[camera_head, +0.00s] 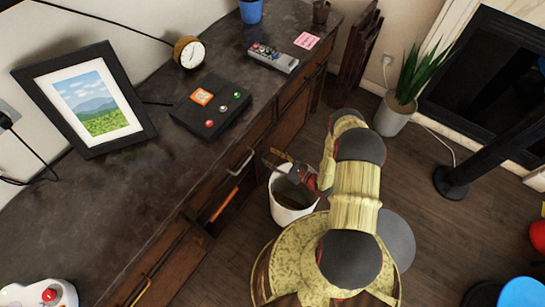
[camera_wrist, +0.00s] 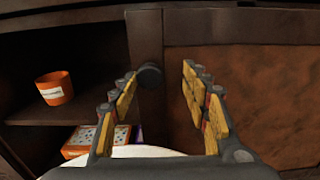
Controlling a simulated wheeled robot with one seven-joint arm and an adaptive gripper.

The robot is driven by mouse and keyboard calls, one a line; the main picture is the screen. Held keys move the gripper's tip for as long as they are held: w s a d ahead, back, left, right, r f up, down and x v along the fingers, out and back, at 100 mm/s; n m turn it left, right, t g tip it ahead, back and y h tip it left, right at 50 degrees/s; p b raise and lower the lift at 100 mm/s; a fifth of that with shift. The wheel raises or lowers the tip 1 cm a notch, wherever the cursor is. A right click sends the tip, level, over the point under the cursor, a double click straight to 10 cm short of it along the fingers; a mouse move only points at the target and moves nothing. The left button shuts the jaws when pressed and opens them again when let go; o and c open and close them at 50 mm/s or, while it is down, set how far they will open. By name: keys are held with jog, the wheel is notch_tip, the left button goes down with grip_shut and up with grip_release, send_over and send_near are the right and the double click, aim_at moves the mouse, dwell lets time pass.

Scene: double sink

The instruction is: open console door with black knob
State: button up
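The round black knob (camera_wrist: 149,76) sits on the dark frame at the left edge of a brown door panel (camera_wrist: 245,85) in the wrist view. My gripper (camera_wrist: 161,76) is open, its yellow-padded fingers pointing at the console front. The knob lies between the fingertips, close to the left one; I cannot tell if they touch. The door looks shut. In the head view my gripper (camera_head: 275,162) is low at the front of the console (camera_head: 155,165), and the knob is hidden.
Left of the door is an open compartment with an orange pot (camera_wrist: 54,88) and an orange box (camera_wrist: 96,141). A white bin (camera_head: 291,205) stands under my gripper. A potted plant (camera_head: 393,114) is at the right. Some dark wood floor is clear.

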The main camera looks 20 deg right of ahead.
jog(key=v, duration=0.9)
dwell(0.8)
jog(key=shift+a+b, duration=0.1)
jog(key=shift+b, duration=0.25)
